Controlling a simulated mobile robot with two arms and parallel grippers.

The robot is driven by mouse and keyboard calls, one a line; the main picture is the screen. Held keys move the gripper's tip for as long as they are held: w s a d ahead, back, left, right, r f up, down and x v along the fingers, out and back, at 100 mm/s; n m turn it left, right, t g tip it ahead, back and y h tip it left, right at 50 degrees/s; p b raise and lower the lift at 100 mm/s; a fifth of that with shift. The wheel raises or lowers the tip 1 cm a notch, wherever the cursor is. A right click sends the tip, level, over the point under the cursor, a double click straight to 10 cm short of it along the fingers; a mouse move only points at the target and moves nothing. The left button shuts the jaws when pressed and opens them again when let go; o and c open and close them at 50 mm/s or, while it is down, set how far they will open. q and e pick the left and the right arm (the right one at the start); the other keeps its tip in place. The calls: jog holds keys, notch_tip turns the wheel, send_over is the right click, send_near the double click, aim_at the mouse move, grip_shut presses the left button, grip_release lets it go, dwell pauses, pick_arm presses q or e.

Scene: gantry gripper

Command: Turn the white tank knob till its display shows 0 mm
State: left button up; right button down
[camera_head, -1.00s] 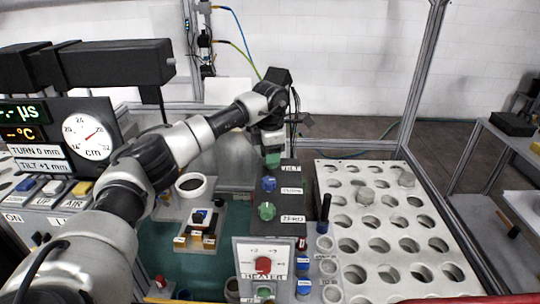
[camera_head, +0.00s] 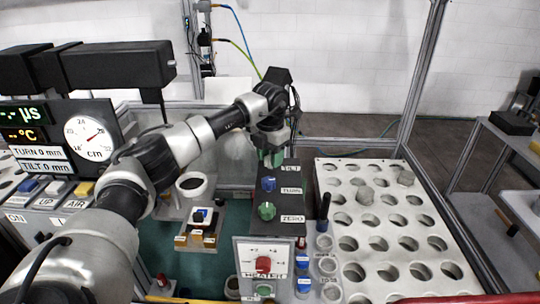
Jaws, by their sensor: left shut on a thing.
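The dark control box has a green knob (camera_head: 278,159) at its far end beside the label TILT. My left gripper (camera_head: 272,146) comes down on this knob from above and is shut on it; the fingers partly hide it. On the same box are a blue knob (camera_head: 268,184) by the label TURN and another green knob (camera_head: 266,210) by the label ZERO. The display panel (camera_head: 104,147) at the left reads TURN 0 mm and TILT 0 mm. No knob is clearly marked as the white tank's. My right gripper is not in view.
A white heater box (camera_head: 243,278) with a red knob stands in front of the control box. A pale rack (camera_head: 395,222) with many round holes is at the right. A white cup (camera_head: 191,193) and a small stand (camera_head: 197,241) sit left of the box. Metal posts frame the bench.

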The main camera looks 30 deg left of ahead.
pick_arm(q)
jog(key=shift+r, duration=0.15)
jog(key=o, duration=0.9)
notch_tip(320, 180, up, 11)
jog(key=b, duration=0.2)
jog(key=shift+f, duration=0.2)
dwell(0.3)
